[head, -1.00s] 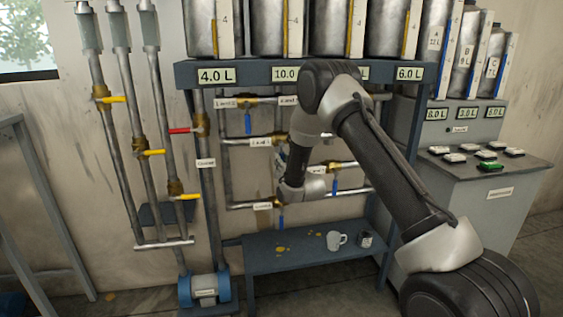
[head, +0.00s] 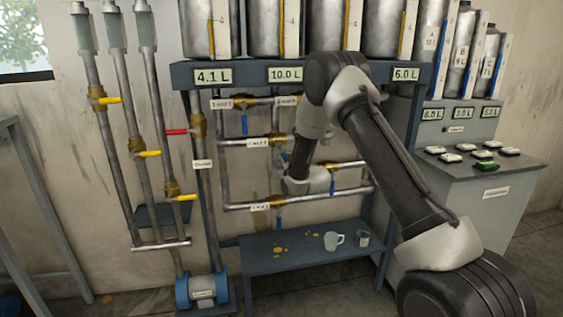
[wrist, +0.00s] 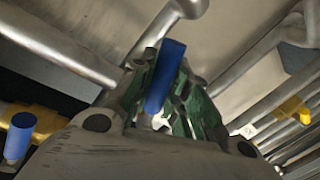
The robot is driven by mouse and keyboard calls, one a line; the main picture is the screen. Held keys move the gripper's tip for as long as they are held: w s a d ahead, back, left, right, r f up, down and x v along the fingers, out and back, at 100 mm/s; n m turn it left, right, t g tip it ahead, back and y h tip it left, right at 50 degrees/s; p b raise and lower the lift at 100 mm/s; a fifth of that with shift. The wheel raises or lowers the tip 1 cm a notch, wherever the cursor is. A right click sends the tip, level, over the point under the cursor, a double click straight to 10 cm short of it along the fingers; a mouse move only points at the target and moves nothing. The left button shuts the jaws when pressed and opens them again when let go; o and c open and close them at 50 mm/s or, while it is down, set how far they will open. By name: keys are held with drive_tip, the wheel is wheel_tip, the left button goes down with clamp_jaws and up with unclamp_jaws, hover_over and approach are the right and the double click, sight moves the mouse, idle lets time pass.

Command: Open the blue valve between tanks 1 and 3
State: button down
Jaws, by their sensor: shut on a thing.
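The valve beside the middle-row label, which appears to read "1 and 3" (head: 258,142), has a brass body (head: 279,139) on a horizontal pipe. My arm covers part of it in the head view. In the wrist view a blue handle (wrist: 166,75) stands between the green fingers of my gripper (wrist: 168,105), which is shut on it. In the head view my wrist hides most of the gripper, so the handle's angle to its pipe is unclear. The display under the left tank reads 4.1 L (head: 213,77), and the one beside it 10.0 L (head: 285,74).
Other blue handles hang down at the upper left (head: 244,124), the bottom (head: 279,222) and the right (head: 332,186). A button console (head: 485,185) stands at right.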

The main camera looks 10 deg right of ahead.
drive_tip(key=d+n, duration=0.1)
drive_tip(key=r+n, duration=0.1)
drive_tip(key=n, duration=0.1)
drive_tip(key=shift+d+r+g+h, duration=0.15)
drive_tip(key=shift+d+g+h, duration=0.15)
drive_tip(key=shift+d+h, duration=0.1)
drive_tip(key=shift+d+r+n+h, duration=0.35)
drive_tip(key=shift+r+n, duration=0.4)
drive_tip(key=shift+n, duration=0.6)
drive_tip(key=shift+d+r+n+h, duration=0.35)
drive_tip(key=shift+r+n, duration=0.45)
drive_tip(key=shift+n, duration=0.5)
drive_tip(key=shift+d+r+n+h, duration=0.35)
drive_tip(key=shift+r+n, duration=0.4)
drive_tip(key=shift+n, duration=0.6)
drive_tip(key=c, duration=1.3)
unclamp_jaws()
drive_tip(key=shift+r, duration=0.1)
drive_tip(key=shift+c, duration=0.2)
